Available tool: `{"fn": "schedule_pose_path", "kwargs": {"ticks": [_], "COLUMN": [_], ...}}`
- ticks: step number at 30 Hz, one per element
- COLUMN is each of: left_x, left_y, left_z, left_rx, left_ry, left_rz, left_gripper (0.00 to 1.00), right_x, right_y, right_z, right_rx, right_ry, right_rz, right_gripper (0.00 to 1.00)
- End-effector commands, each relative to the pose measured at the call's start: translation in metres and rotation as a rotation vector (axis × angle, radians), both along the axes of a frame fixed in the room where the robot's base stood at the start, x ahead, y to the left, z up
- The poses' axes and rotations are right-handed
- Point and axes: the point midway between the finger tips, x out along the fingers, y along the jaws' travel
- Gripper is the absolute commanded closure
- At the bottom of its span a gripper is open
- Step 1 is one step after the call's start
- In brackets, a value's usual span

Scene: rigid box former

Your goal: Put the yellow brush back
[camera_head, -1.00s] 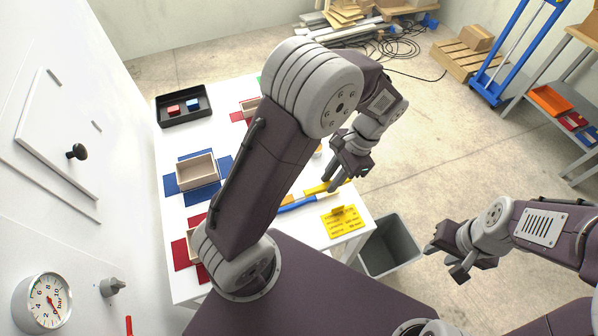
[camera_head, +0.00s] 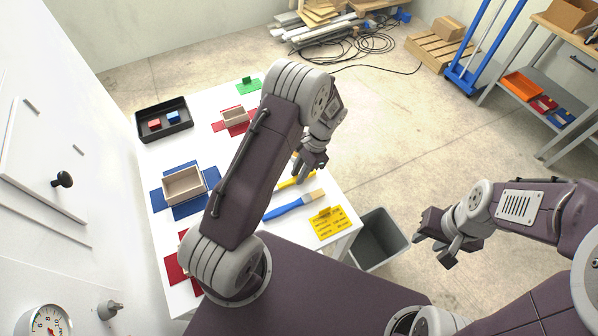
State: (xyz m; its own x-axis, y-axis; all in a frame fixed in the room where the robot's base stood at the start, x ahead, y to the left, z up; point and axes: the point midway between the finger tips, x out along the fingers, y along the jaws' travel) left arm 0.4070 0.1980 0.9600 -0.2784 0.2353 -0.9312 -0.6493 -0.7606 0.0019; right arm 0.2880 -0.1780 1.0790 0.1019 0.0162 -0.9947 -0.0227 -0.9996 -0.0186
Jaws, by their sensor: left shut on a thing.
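The yellow brush (camera_head: 284,186) lies low over the white table, just behind the blue brush, and is partly hidden by my gripper. My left gripper (camera_head: 301,177) reaches down from above and is shut on the yellow brush. I cannot tell whether the brush still touches the table. My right gripper (camera_head: 433,252) is open and empty, off to the right beyond the grey bin.
A grey bin (camera_head: 379,241) stands beside the table. Card boxes (camera_head: 184,185) and a black tray (camera_head: 164,128) are on the left. My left arm hides the table's middle.

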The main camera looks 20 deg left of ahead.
Motion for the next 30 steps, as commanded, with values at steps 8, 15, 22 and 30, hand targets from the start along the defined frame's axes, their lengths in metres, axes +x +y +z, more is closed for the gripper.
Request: {"fn": "schedule_pose_path", "kwargs": {"ticks": [8, 15, 22, 30], "left_x": [0.0, 0.0, 0.012, 0.029], "left_y": [0.0, 0.0, -0.009, -0.024], "left_z": [-0.001, 0.0, 0.031, 0.093], "left_rx": [0.0, 0.0, -0.002, -0.001], "left_ry": [0.0, 0.0, -0.008, -0.004], "left_rz": [0.0, 0.0, -0.001, -0.001], "left_gripper": [0.57, 0.57, 0.57, 0.57], "right_x": [0.0, 0.0, 0.0, 0.0], "right_y": [0.0, 0.0, 0.0, 0.0], "right_z": [-0.001, -0.001, -0.01, -0.018], "right_rx": [0.0, 0.0, 0.0, 0.0], "right_ry": [0.0, 0.0, 0.0, 0.0], "right_rz": [0.0, 0.0, 0.0, 0.0], "right_gripper": [0.64, 0.64, 0.64, 0.64]}}
